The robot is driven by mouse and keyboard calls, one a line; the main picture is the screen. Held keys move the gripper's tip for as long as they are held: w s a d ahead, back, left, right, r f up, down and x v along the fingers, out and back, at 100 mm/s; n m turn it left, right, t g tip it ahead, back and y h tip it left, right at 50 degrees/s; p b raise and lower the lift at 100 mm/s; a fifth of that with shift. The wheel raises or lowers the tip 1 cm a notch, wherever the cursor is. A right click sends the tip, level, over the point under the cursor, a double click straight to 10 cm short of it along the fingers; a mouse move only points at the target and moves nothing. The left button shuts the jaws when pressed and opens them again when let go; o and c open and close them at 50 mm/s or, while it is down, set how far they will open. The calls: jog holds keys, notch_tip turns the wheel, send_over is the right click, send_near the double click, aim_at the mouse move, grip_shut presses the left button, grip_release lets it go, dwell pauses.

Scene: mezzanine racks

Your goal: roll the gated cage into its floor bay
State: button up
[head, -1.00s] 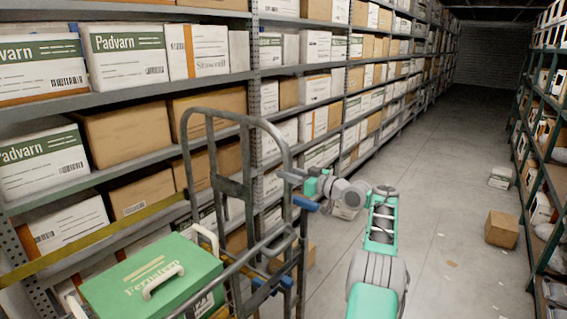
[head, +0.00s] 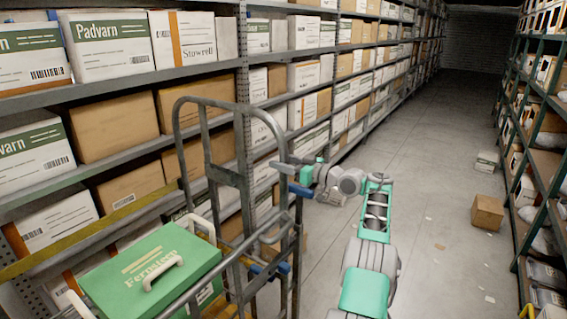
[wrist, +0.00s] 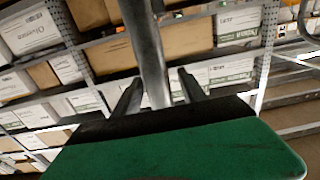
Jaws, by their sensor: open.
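The cage (head: 250,180), a grey metal frame with an upright hooped end and blue fittings, stands at lower left beside the racks. Its lower part and wheels are out of view. A green box (head: 150,270) marked "Fernsten" with white handles shows at its near side. In the wrist view, the open fingers (wrist: 160,88) stand either side of a grey tube (wrist: 150,50). Whether they touch it, I cannot tell. The floor bay cannot be made out.
Loaded racks (head: 150,90) run along the left, with a yellow bar (head: 90,233) low in front. A green rack (head: 545,165) lines the right. A cardboard box (head: 487,212) and a white carton (head: 487,161) lie on the aisle floor.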

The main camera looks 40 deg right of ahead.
jog(key=b+v, duration=0.7)
jog(key=shift+s+d, duration=0.15)
jog(key=shift+s, duration=0.2)
